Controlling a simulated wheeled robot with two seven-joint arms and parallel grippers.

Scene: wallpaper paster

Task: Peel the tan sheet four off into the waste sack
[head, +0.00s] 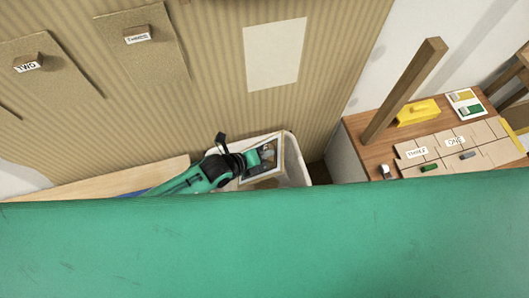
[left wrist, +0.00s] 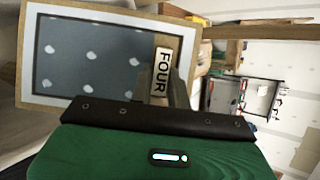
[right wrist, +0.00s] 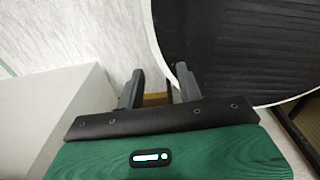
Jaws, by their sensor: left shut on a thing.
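Sheet four (left wrist: 28,60) is a tan-edged panel with a grey, white-spotted face and a "FOUR" tab (left wrist: 162,78). My left gripper (head: 252,159) is shut on it at the tab. In the head view the sheet (head: 277,165) is over the mouth of a pale, white-rimmed container (head: 297,168), which looks like the waste sack. I cannot tell whether the sheet touches its inside. My right gripper (right wrist: 160,88) is open and empty. A dark ribbed surface with a white rim (right wrist: 240,45) is just beyond its fingers. The right gripper is hidden in the head view.
On the striped wall hang tan sheets two (head: 35,75) and three (head: 145,55), beside a bare pale rectangle (head: 275,53). A wooden-topped cabinet (head: 375,150) at right bears labelled tan pieces (head: 440,150), a yellow tool (head: 418,112) and an upright wooden post (head: 405,90).

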